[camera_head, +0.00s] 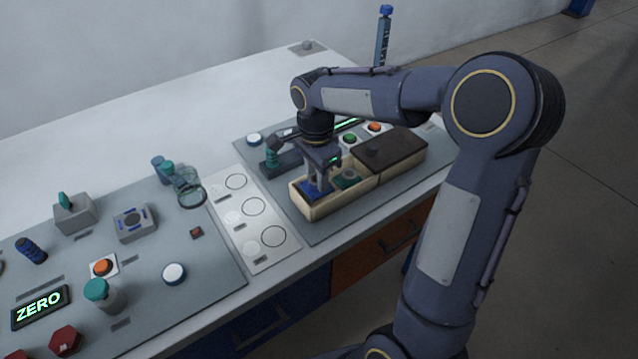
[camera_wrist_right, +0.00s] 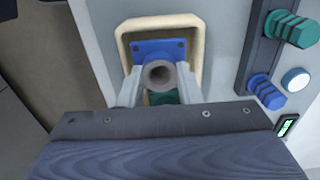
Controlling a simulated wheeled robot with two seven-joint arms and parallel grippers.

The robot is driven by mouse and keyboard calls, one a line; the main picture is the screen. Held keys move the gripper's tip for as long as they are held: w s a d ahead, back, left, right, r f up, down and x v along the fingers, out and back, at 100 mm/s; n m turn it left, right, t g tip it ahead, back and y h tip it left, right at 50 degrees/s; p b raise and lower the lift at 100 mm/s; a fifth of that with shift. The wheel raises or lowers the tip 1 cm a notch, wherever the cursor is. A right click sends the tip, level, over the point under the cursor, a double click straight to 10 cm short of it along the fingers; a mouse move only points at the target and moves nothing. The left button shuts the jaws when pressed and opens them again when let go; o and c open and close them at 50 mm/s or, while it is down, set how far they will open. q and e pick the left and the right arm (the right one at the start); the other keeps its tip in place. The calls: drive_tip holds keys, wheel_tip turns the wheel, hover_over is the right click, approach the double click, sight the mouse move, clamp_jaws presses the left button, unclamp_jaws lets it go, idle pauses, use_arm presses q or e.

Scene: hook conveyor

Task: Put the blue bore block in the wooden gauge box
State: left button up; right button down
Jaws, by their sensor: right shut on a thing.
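The wooden gauge box (camera_head: 321,213) stands on the grey panel at the right in the head view, its left part open and its right part under a dark brown cover (camera_head: 392,150). My right gripper (camera_head: 319,180) points down over the open part. In the wrist view, the right gripper (camera_wrist_right: 158,84) is shut on the blue bore block (camera_wrist_right: 173,46), with a finger on each side of its grey round bore. The block lies within the box's pale rim (camera_wrist_right: 126,38); whether it touches the floor is hidden. A teal part (camera_head: 348,181) sits beside it in the box. My left gripper is out of view.
A dark rack with a teal knob (camera_head: 272,158) stands just left of the box. Orange and green buttons (camera_head: 374,127) are behind it. A white plate with circles (camera_head: 246,220) lies to the left. A glass ring (camera_head: 191,188) and a ZERO display (camera_head: 39,307) are farther left.

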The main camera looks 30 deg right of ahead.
drive_tip(key=shift+w+d+f, duration=0.1)
drive_tip(key=shift+d+f, duration=0.15)
drive_tip(key=shift+f, duration=0.05)
drive_tip(key=shift+d+f, duration=0.2)
drive_tip(key=shift+f, duration=1.05)
drive_tip(key=shift+w+f, duration=0.1)
drive_tip(key=shift+f, duration=0.4)
drive_tip(key=shift+f+b, duration=0.2)
drive_tip(key=shift+b, duration=0.1)
drive_tip(key=c, duration=1)
unclamp_jaws()
drive_tip(key=shift+c, duration=0.2)
